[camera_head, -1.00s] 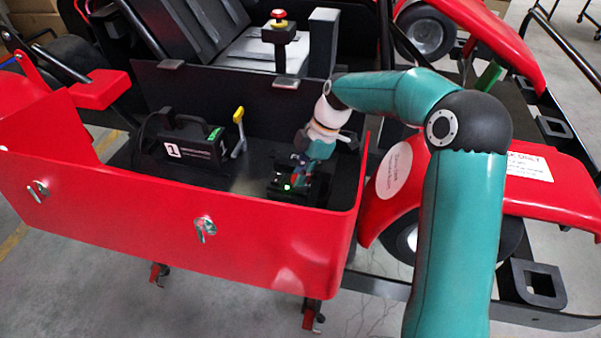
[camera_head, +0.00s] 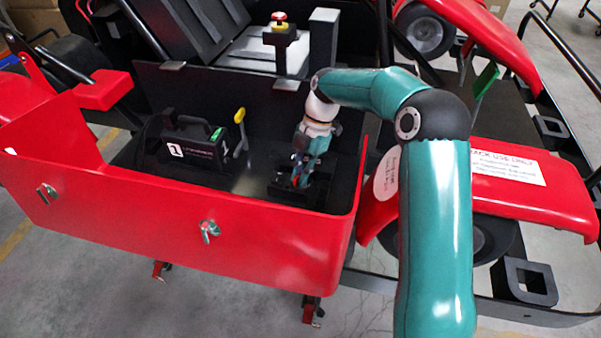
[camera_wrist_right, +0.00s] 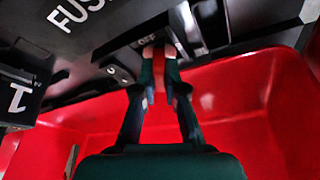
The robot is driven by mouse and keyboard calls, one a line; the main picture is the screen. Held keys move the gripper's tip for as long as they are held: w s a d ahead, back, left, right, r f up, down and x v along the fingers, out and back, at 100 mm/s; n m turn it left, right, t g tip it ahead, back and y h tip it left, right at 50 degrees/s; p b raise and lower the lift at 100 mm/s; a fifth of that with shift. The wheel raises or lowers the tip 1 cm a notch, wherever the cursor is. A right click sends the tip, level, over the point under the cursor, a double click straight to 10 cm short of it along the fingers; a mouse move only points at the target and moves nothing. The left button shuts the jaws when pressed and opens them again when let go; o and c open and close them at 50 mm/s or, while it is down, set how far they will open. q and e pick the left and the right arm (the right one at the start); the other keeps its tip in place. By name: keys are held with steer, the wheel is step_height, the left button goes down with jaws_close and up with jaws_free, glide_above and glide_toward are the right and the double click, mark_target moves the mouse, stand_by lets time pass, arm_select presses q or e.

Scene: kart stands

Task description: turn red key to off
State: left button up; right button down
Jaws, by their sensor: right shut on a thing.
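My right gripper (camera_head: 301,172) reaches down into the red-walled tray, onto a low black switch box (camera_head: 292,192). In the right wrist view the fingers of the right gripper (camera_wrist_right: 159,58) are closed on the red key (camera_wrist_right: 159,68), of which a narrow red part shows between them. In the head view the key cannot be made out behind the gripper. My left gripper is not in view.
A black unit marked 1 (camera_head: 190,145) and a yellow-handled lever (camera_head: 240,130) stand left of the gripper. The red tray wall (camera_head: 130,215) rises in front. A red-topped emergency button (camera_head: 279,28) stands behind. A "FUSE" marking (camera_wrist_right: 75,14) shows on the panel.

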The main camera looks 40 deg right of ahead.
steer(key=n+g+p, duration=0.1)
steer(key=n+p, duration=0.1)
steer(key=n, duration=0.1)
steer(key=shift+r+n, duration=0.15)
steer(key=shift+n, duration=0.25)
steer(key=shift+n+g+h+p, duration=0.4)
steer(key=shift+n+g, duration=0.1)
steer(key=shift+n, duration=0.4)
steer(key=c, duration=1.2)
jaws_free()
steer(key=shift+o, duration=0.2)
steer(key=v, duration=0.7)
